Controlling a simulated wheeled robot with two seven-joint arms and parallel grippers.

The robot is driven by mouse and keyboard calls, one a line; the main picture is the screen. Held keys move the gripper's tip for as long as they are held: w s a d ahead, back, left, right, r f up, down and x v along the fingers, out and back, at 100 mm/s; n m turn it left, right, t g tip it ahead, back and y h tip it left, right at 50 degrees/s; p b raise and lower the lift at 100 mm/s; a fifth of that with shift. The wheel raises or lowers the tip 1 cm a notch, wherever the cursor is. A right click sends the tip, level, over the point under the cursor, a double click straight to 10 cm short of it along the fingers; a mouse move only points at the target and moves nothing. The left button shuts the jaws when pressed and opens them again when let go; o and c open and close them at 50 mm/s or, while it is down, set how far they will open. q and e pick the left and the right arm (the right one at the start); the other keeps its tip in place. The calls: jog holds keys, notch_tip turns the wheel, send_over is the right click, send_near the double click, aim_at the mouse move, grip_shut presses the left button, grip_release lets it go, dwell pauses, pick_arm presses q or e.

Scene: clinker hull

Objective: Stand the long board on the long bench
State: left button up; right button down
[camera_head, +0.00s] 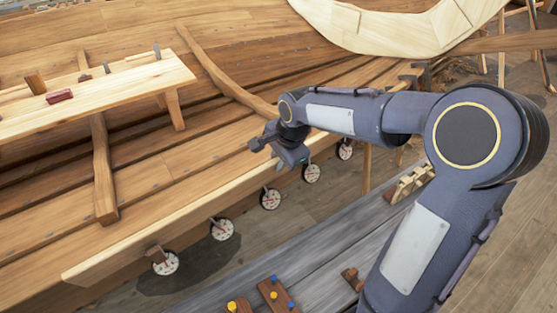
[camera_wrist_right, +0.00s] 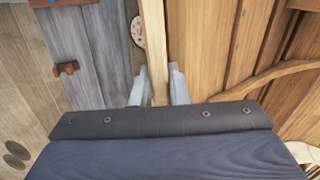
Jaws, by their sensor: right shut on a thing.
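The long board (camera_head: 120,254) is a pale narrow plank running diagonally along the near edge of the brown hull planking. My right gripper (camera_head: 280,146) is at its upper right part, and my wrist hides some of it. In the right wrist view the pale board (camera_wrist_right: 153,45) passes between the two fingers of my right gripper (camera_wrist_right: 158,88), which is shut on it. The grey long bench (camera_head: 325,225) runs nearly parallel in front of the hull, below the board in the picture; it also shows in the wrist view (camera_wrist_right: 95,85). My left gripper is out of view.
Several round pale discs (camera_head: 222,230) hang below the board. Blocks with blue and yellow pegs (camera_head: 278,295) and a slotted wooden rack (camera_head: 410,184) are on the grey bench. A pale plank seat (camera_head: 110,90) with small items stands inside the hull. My right arm covers the right side.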

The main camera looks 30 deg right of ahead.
jog(key=p+v, duration=0.6)
jog(key=v, duration=0.3)
jog(key=shift+r+p, duration=0.3)
jog(key=shift+r, duration=0.05)
dwell(0.8)
jog(key=s+d+f+b, duration=0.1)
jog(key=s+f+b, duration=0.2)
jog(key=s, duration=0.5)
jog(key=shift+s+d, duration=0.15)
jog(key=shift+d, duration=0.1)
dwell(0.7)
